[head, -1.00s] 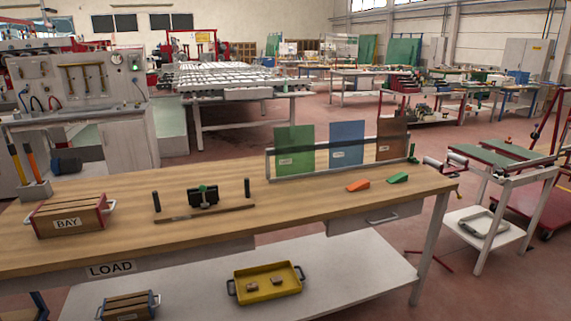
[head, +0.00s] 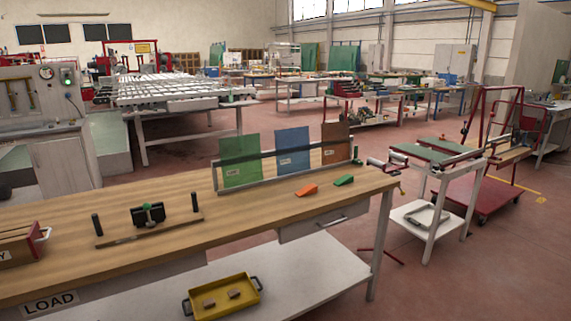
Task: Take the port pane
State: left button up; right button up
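Three panes stand upright in a rack (head: 290,172) at the back right of the wooden workbench (head: 120,260). They are a green pane (head: 239,158), a blue pane (head: 293,149) and a brown pane (head: 336,143). Each has a small white label; the writing is too small to read, so I cannot tell which is the port pane. A rail runs across the panes. Neither of my grippers is in view.
A black fixture (head: 148,215) stands between upright posts on the bench. Orange (head: 306,190) and green (head: 344,180) wedges lie before the rack. A yellow tray (head: 222,296) sits on the lower shelf.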

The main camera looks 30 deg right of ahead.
aim_at(334, 136)
jog(key=z, duration=1.3)
jog(key=i+u, duration=0.1)
jog(key=u, duration=0.5)
jog(key=i+l+u, duration=0.4)
jog(key=l, duration=0.25)
jog(key=i+l+u, duration=0.25)
jog(key=l, duration=0.15)
jog(key=l+u, duration=0.2)
jog(key=l, duration=0.2)
jog(key=i+l+u, duration=0.2)
jog(key=l, duration=0.2)
jog(key=k, duration=0.05)
